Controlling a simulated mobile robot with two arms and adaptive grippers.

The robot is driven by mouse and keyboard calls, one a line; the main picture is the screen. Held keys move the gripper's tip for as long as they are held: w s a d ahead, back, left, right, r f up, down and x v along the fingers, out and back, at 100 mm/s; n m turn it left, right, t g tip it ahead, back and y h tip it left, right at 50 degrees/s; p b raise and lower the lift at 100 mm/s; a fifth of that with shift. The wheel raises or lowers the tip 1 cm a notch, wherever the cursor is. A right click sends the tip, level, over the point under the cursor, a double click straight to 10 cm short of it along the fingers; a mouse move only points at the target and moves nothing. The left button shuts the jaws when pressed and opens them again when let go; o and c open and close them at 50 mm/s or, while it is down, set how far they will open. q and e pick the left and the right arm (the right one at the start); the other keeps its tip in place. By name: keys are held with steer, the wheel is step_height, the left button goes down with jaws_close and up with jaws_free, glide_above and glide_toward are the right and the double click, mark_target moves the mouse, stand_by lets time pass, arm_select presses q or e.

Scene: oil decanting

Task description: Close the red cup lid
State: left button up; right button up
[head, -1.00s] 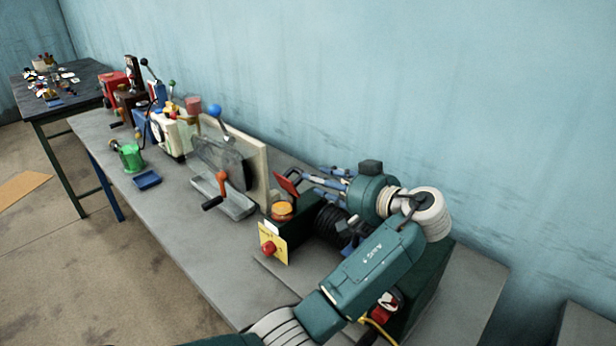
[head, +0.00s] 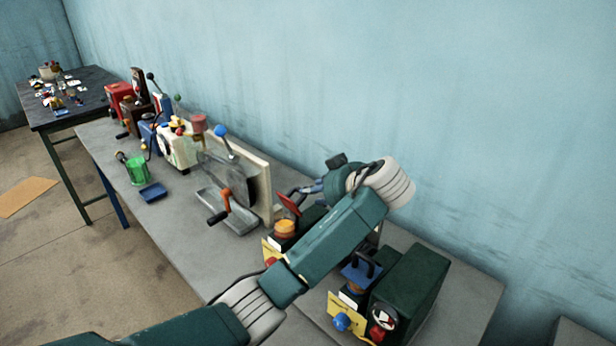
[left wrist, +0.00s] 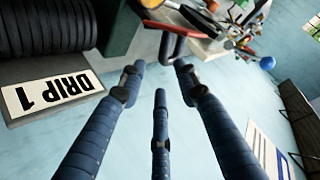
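The red lid (head: 290,204) stands tilted up and open beside an orange-topped cup (head: 285,228) on a dark green machine in the head view. In the left wrist view the red lid (left wrist: 181,29) shows edge-on with its dark handle, just beyond the fingertips. My left gripper (left wrist: 158,78) has its blue fingers spread, with nothing between them. In the head view my left gripper (head: 308,189) is just right of the lid, mostly hidden by my arm. I cannot tell whether a fingertip touches the lid. My right gripper is in no view.
A second green machine (head: 410,285) with a blue lid (head: 360,271) and a blue knob stands to the right. A grey tray with a crank (head: 228,212) stands left. A green mug (head: 136,170) and a blue dish (head: 153,192) are farther along the table.

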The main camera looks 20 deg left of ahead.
arm_select(q)
steer(key=s+a+r+n+g+h+p, duration=0.2)
steer(key=s+a+r+h+p, duration=0.1)
steer(key=r+h+p, duration=0.5)
steer(key=shift+y, duration=0.4)
steer(key=p+x, duration=0.1)
steer(key=x, duration=0.5)
steer(key=p+x, duration=0.1)
steer(key=x, duration=0.2)
steer(key=shift+w+p, duration=0.25)
steer(key=shift+p, duration=0.1)
steer(key=shift+w+f, duration=0.2)
steer(key=shift+f, duration=0.15)
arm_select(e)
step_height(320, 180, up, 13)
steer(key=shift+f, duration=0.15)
arm_select(q)
steer(key=shift+c, duration=0.5)
steer(key=shift+r, duration=0.1)
jaws_close()
